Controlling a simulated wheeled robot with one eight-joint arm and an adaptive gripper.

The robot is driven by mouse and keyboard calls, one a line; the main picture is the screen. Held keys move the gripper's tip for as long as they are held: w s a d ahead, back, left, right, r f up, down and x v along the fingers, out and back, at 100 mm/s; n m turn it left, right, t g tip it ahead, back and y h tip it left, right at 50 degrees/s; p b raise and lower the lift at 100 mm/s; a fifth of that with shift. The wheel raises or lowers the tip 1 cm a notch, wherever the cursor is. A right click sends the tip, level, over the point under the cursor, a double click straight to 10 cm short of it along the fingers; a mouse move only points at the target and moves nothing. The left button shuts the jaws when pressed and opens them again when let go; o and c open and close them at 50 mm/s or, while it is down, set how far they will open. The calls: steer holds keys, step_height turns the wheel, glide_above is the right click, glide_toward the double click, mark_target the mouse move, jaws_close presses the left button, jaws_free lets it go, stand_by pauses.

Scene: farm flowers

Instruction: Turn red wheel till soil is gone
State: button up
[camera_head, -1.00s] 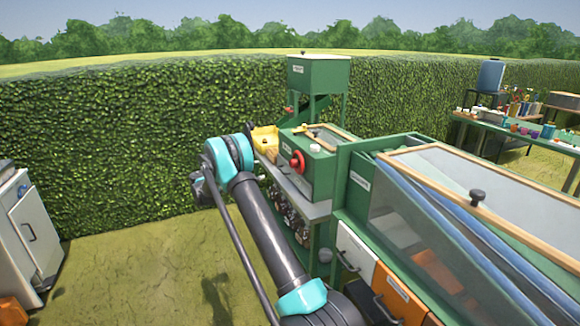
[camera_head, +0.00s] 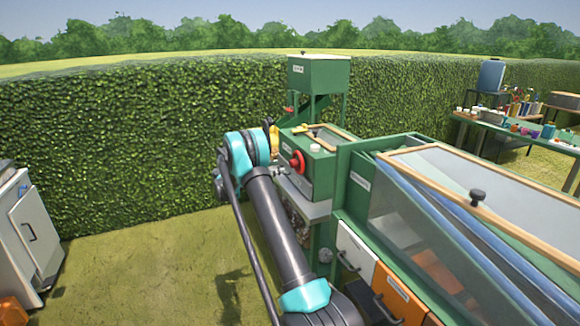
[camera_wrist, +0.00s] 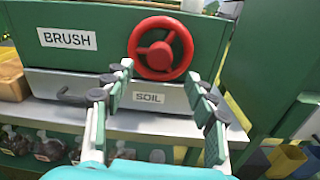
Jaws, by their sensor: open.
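The red wheel (camera_head: 298,161) is on the front of a green machine box (camera_head: 318,176). In the wrist view the wheel (camera_wrist: 160,48) has a round rim with spokes and sits right of a "BRUSH" label (camera_wrist: 67,39). A grey drawer (camera_wrist: 125,92) labelled "SOIL" is below it; its inside is hidden, so no soil shows. My gripper (camera_wrist: 164,75) is open and empty. Its fingers point at the machine, with the wheel ahead of and slightly above the tips. I cannot tell if they touch it.
A grey shelf (camera_wrist: 120,122) runs under the drawer, with several jars (camera_wrist: 50,148) beneath it. A green hopper (camera_head: 319,75) rises behind. A large glazed green cabinet (camera_head: 400,200) stands close on the right.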

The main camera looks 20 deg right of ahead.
mark_target(291, 165)
steer(key=d, duration=0.7)
steer(key=shift+w+d, duration=0.15)
steer(key=shift+w, duration=0.05)
steer(key=c, duration=1.2)
steer(key=shift+o, duration=0.2)
